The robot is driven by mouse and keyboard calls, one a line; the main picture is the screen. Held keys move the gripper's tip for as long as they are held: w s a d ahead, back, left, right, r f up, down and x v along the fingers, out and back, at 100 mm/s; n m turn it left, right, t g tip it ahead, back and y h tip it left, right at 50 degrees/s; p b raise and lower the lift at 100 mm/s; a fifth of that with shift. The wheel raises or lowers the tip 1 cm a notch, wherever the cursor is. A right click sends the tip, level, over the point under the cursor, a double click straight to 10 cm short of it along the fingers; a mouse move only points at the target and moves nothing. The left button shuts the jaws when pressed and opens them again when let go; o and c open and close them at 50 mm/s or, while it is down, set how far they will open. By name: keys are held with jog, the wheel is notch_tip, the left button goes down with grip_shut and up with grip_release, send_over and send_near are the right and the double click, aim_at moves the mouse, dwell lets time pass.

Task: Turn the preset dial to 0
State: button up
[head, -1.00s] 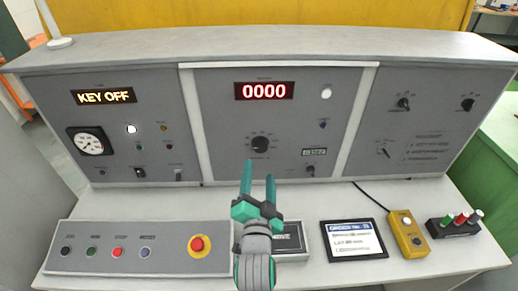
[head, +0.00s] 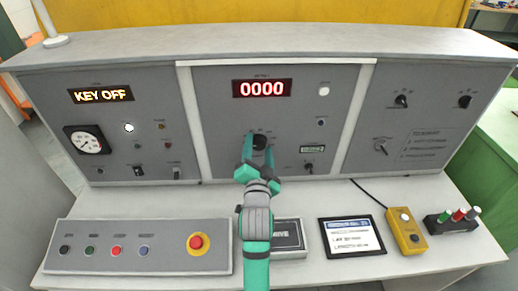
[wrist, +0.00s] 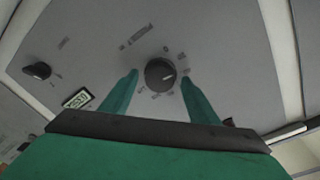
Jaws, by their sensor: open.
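The dial between my fingers is a round black knob (head: 259,142) on the middle panel, below the red 0000 display (head: 262,88). In the wrist view the knob (wrist: 160,74) has a pale pointer line and small markings around it, too blurred to read. My gripper (head: 259,150) is open, with one green finger on each side of the knob. In the wrist view the fingertips (wrist: 160,80) flank the knob with a visible gap on both sides. I cannot tell how deep the fingers reach past its face.
Another black knob (head: 309,168) and a small green-grey readout (head: 312,148) sit to the right on the same panel. The left panel shows KEY OFF (head: 102,95). The desk holds a button box (head: 140,245), a tablet (head: 351,237) and a yellow pendant (head: 406,232).

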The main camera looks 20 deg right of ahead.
jog(key=c, duration=1)
jog(key=shift+c, duration=0.2)
jog(key=shift+n, duration=0.3)
jog(key=n, duration=0.4)
jog(key=shift+n, duration=0.3)
jog(key=n, duration=0.5)
jog(key=shift+a+f+n+t, duration=0.1)
jog(key=shift+n+t, duration=0.2)
jog(key=shift+n, duration=0.1)
jog(key=o, duration=1)
